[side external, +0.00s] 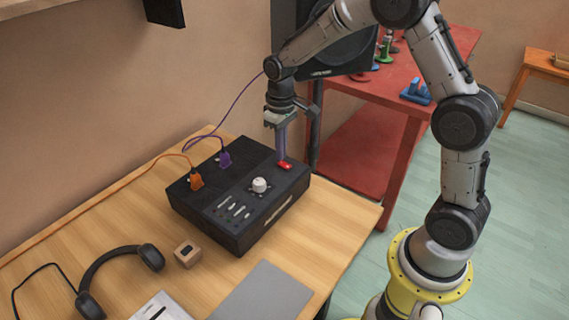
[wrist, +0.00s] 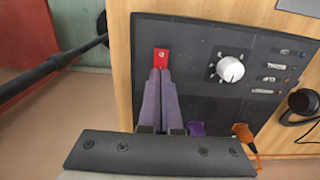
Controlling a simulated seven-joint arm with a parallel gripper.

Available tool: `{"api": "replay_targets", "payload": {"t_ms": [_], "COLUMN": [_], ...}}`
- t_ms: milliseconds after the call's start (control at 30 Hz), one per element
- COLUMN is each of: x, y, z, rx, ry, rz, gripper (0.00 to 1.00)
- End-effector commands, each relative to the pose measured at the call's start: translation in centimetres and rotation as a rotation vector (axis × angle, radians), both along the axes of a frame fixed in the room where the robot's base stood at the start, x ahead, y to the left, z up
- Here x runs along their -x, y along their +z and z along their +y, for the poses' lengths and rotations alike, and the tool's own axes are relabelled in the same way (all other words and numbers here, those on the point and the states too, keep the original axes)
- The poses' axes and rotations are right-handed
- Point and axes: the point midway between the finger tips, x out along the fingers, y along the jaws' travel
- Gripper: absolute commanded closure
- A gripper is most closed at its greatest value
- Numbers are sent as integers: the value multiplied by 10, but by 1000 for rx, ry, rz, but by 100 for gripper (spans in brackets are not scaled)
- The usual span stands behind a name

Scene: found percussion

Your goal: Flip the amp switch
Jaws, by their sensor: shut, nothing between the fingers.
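The amp (side external: 238,201) is a black box on the wooden table, with a white knob (side external: 260,185) and small sliders on its top. Its red switch (side external: 285,165) sits near the far right corner of the top. In the wrist view the red switch (wrist: 161,57) shows just beyond my fingertips. My gripper (side external: 281,156) points down over the amp beside the switch, its fingers together with nothing between them. The purple fingers (wrist: 160,72) overlap the near edge of the switch in the wrist view; I cannot tell whether they touch it.
Purple (side external: 223,158) and orange (side external: 196,181) plugs with cables stand on the amp's left part. Headphones (side external: 150,257), a small wooden block (side external: 187,254) and a grey sheet (side external: 262,294) lie on the table (side external: 330,215). A speaker (side external: 345,50) on a black stand is close behind my gripper.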

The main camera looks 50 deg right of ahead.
Motion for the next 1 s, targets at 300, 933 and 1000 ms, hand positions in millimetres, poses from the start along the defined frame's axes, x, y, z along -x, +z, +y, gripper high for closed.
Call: {"api": "replay_targets", "payload": {"t_ms": [300,933,1000], "x": [0,0,0], "y": [0,-5,-6], "z": [0,0,0], "rx": [0,0,0], "ry": [0,0,0], "rz": [0,1,1], "gripper": [100,100,100]}}
